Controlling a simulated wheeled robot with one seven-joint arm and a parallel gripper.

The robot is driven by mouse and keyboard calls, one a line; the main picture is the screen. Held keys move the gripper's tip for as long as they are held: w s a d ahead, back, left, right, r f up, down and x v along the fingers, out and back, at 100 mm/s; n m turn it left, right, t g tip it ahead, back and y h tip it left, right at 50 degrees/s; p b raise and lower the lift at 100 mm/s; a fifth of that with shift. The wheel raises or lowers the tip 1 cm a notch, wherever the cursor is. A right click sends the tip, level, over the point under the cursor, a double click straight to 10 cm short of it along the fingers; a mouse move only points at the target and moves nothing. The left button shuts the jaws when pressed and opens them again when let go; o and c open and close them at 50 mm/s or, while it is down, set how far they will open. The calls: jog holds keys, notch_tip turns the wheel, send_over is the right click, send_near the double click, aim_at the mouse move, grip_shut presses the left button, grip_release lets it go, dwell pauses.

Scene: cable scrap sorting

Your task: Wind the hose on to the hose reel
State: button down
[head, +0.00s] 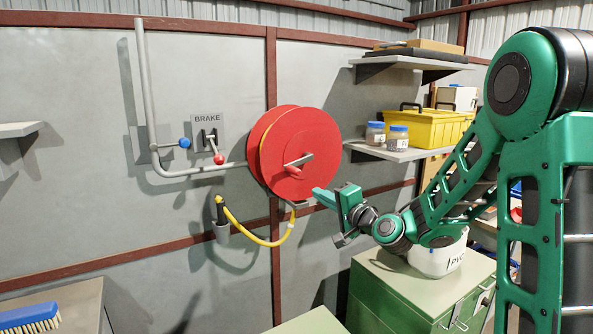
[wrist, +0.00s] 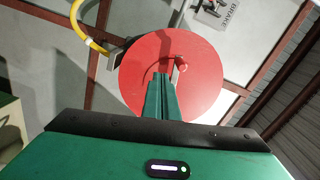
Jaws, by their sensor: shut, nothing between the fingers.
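The red hose reel (head: 318,150) is mounted on the wall in the middle of the head view, with a grey crank (head: 298,160) on its face. In the wrist view the reel (wrist: 205,90) shows face on, with the crank and a red knob (wrist: 181,67) near its middle. The yellow hose (head: 262,242) hangs in a loop below the reel, its black nozzle end (head: 220,208) in a grey wall holder (head: 222,233). My gripper (head: 318,194) is shut and empty, just in front of the reel's lower right edge. Its fingers (wrist: 161,88) cover part of the reel face in the wrist view.
A BRAKE plate (head: 207,133) with a red-knobbed lever (head: 217,157) is left of the reel. A grey pipe with a blue valve handle (head: 184,143) runs beside it. A shelf (head: 390,153) holds jars and a yellow toolbox (head: 425,127). A green cabinet (head: 400,290) stands below my arm.

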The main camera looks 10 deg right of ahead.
aim_at(299, 172)
jog(key=x, duration=0.9)
dwell(0.3)
jog(key=shift+w+r, duration=0.1)
jog(key=shift+r, duration=0.05)
jog(key=shift+r, duration=0.15)
dwell(1.8)
jog(key=shift+s+a+r, duration=0.15)
jog(key=shift+a+r, duration=0.15)
jog(key=shift+r, duration=0.4)
jog(key=shift+s+a+r, duration=0.15)
jog(key=shift+a+r, duration=0.15)
jog(key=shift+r, duration=0.35)
jog(key=shift+s+a+r, duration=0.1)
jog(key=shift+a+r, duration=0.2)
jog(key=shift+r, duration=0.4)
notch_tip(299, 172, up, 3)
jog(key=shift+a+r, duration=0.1)
dwell(0.4)
